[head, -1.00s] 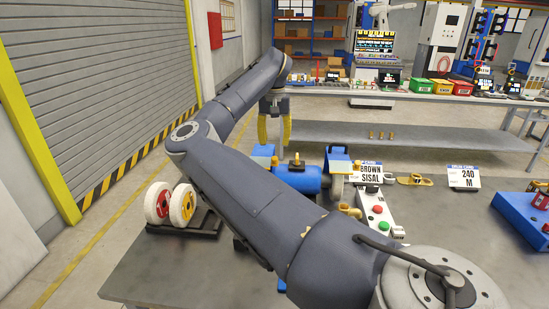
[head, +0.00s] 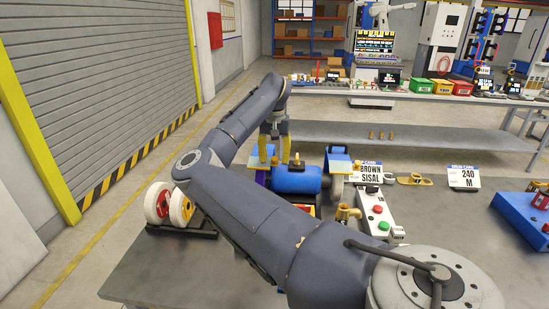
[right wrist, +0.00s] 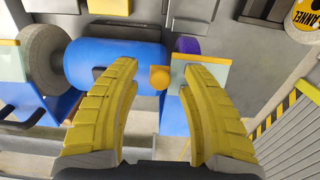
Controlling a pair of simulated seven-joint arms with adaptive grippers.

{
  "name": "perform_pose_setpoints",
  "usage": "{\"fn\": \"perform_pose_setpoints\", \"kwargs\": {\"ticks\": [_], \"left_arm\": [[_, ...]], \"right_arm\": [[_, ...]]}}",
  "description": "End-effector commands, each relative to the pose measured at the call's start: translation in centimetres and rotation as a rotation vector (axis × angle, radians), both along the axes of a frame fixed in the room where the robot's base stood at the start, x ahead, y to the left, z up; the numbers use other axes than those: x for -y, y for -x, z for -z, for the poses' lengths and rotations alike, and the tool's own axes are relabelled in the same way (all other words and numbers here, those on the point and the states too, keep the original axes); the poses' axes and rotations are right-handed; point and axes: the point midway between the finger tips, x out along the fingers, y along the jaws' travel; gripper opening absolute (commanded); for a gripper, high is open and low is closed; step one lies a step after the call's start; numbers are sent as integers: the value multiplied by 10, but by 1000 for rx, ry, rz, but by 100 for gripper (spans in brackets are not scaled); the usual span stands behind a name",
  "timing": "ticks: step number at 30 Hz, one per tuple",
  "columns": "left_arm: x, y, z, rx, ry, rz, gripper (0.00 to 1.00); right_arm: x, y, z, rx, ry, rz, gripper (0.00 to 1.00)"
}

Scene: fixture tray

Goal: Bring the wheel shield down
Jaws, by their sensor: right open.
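A bench grinder with a blue motor body (head: 298,181) stands on the table; the body also shows in the right wrist view (right wrist: 110,62). A grey wheel (right wrist: 42,58) is on one end and a purple wheel (right wrist: 187,46) on the other. A clear shield pane with an orange edge (right wrist: 205,78) is by the purple wheel, beside an orange knob (right wrist: 160,77). My right gripper (head: 273,156) is open above the grinder's left end. In the right wrist view its fingertips (right wrist: 157,70) lie on either side of the knob, with nothing gripped. My left gripper is not in view.
Two spare wheels (head: 181,207) stand on a black rack at the left. A switch box (head: 376,213) with red and green buttons and a "BROWN SISAL" card (head: 370,173) are right of the grinder. A blue fixture (head: 520,212) is at far right.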

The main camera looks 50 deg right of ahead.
Motion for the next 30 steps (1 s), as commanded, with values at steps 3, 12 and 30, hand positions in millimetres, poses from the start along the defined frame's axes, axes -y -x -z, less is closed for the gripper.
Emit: {"fn": "perform_pose_setpoints", "kwargs": {"ticks": [3, 12, 30], "left_arm": [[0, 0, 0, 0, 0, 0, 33], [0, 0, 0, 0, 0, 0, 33], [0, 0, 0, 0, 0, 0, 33]], "right_arm": [[0, 0, 0, 0, 0, 0, 29], [0, 0, 0, 0, 0, 0, 0], [0, 0, 1, -3, -2, 0, 8]]}}
